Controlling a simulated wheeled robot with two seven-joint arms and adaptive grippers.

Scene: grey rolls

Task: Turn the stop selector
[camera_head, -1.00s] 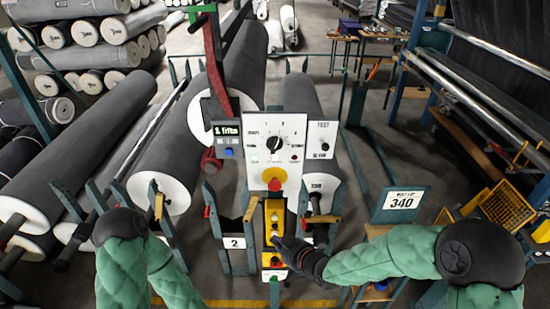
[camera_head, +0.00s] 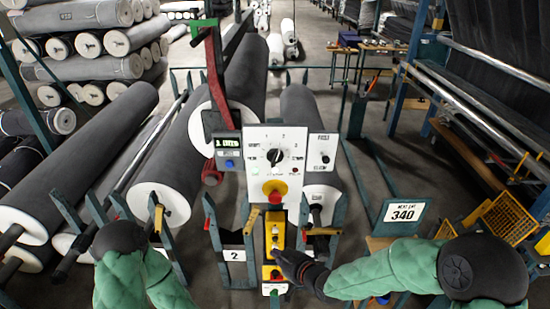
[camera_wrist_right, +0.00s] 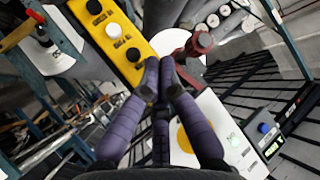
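A white control panel (camera_head: 298,139) stands upright in the middle of the head view. It carries a round black selector knob (camera_head: 275,157) with a pale pointer and marks around it. Below it is a red button (camera_head: 275,194) on a yellow disc. A yellow button box (camera_head: 275,223) hangs under the panel. My right gripper (camera_head: 277,257) reaches that box from the right. In the right wrist view its purple fingers (camera_wrist_right: 160,67) converge, tips close together, beside the yellow box (camera_wrist_right: 117,36) and its black button (camera_wrist_right: 145,93). Contact is unclear. My left gripper is out of view.
A small display (camera_head: 229,147) and a red upright (camera_head: 215,80) stand left of the panel. Large grey rolls (camera_head: 75,160) lie at the left and behind. Green posts flank the box. A sign reading 340 (camera_head: 403,212) stands at the right.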

